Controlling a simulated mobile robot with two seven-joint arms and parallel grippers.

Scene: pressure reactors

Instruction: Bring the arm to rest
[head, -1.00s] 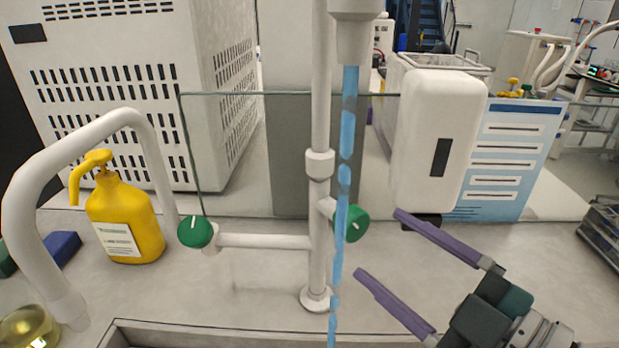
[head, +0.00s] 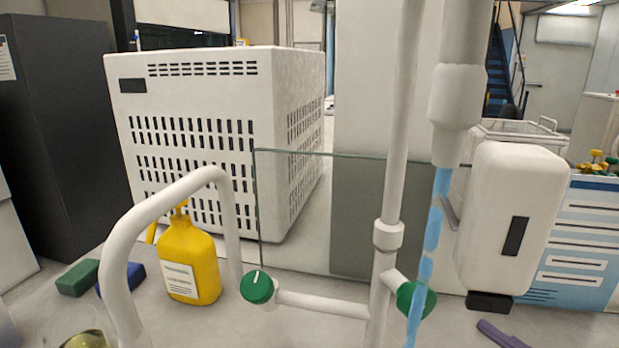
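My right gripper (head: 465,264) shows only as two purple finger pieces at the lower right. One lies at the bottom edge, below the white wall dispenser (head: 512,215). The other is a short piece at the dispenser's left edge, its remainder apparently hidden by the dispenser. The fingers are well apart, with nothing seen held between them. The rest of that arm is out of view. My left gripper is not in view.
A tap pipe (head: 388,235) with green knobs (head: 257,287) and a blue water stream (head: 430,240) stands centre right. A glass pane (head: 300,210) stands behind. A yellow pump bottle (head: 190,262), a curved white pipe (head: 165,200) and green and blue blocks (head: 78,277) are left.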

